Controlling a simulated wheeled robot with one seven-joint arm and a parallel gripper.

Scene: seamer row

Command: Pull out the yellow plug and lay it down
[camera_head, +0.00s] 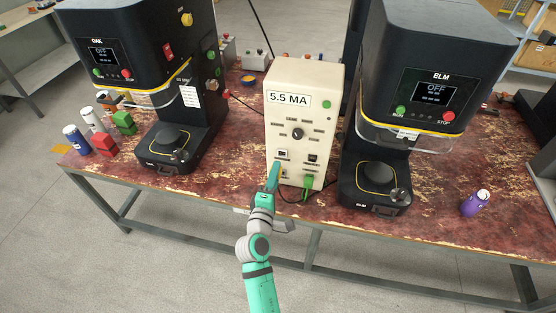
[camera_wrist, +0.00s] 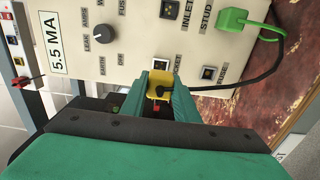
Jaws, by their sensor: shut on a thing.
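The yellow plug (camera_wrist: 160,84) is between the fingers of my gripper (camera_wrist: 161,95) in the wrist view, against or very near the front of the cream tester box (camera_wrist: 120,50). A dark cable runs from it to the right. Whether its pins are in the socket is hidden. In the head view my gripper (camera_head: 273,178) is at the lower left of the tester's front and covers most of the plug. The tester (camera_head: 305,90) stands upright on the bench and reads 5.5 MA.
A green plug (camera_head: 308,182) sits in the tester's lower right. The OAK machine (camera_head: 130,50) stands left, the ELM machine (camera_head: 425,60) close on the right. Red and green blocks and cans are at far left. A purple can (camera_head: 474,204) stands right. The bench's front strip (camera_head: 235,190) is clear.

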